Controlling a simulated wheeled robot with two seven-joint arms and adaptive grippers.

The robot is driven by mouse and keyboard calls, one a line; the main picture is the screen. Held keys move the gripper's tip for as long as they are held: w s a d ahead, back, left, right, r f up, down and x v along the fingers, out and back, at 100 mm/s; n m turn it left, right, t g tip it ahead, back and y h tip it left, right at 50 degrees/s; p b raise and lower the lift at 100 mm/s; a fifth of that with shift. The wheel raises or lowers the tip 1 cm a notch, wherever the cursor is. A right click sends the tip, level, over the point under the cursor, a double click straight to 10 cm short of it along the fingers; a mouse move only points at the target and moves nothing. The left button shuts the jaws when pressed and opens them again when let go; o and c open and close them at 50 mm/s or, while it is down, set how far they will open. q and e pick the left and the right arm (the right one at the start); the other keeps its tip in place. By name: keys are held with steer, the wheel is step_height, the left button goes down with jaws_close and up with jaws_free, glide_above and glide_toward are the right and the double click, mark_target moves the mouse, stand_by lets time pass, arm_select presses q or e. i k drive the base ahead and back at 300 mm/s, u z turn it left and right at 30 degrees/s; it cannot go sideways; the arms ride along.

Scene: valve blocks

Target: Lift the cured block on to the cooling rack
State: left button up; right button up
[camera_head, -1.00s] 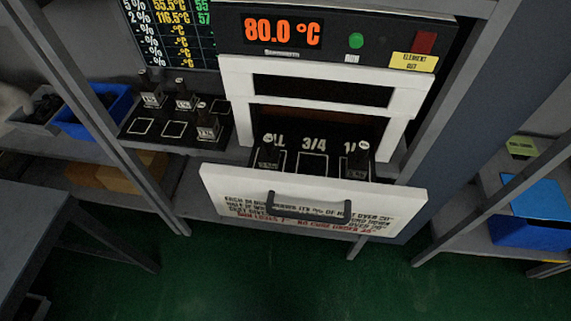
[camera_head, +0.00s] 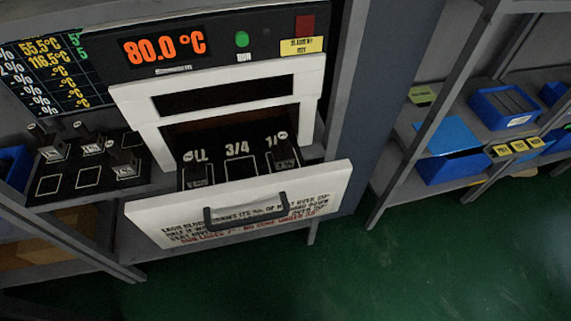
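The oven drawer (camera_head: 315,195) stands pulled out below a display reading 80.0 °C. In it, one dark block (camera_head: 196,174) stands in the left slot and another dark block (camera_head: 284,156) in the right slot, marked 1/ with the rest hidden. The middle slot (camera_head: 240,168), marked 3/4, looks empty. Which block is cured does not show. No thing in view is clearly marked as the cooling rack. Neither of my grippers is in view.
A dark blue-grey post (camera_head: 385,90) separates oven and shelves. The green floor (camera_head: 430,255) in front is clear.

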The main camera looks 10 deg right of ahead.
mark_target(283, 155)
steer(key=k, duration=0.5)
steer(key=u, duration=1.3)
steer(key=i, duration=1.15)
steer(key=z, duration=2.05)
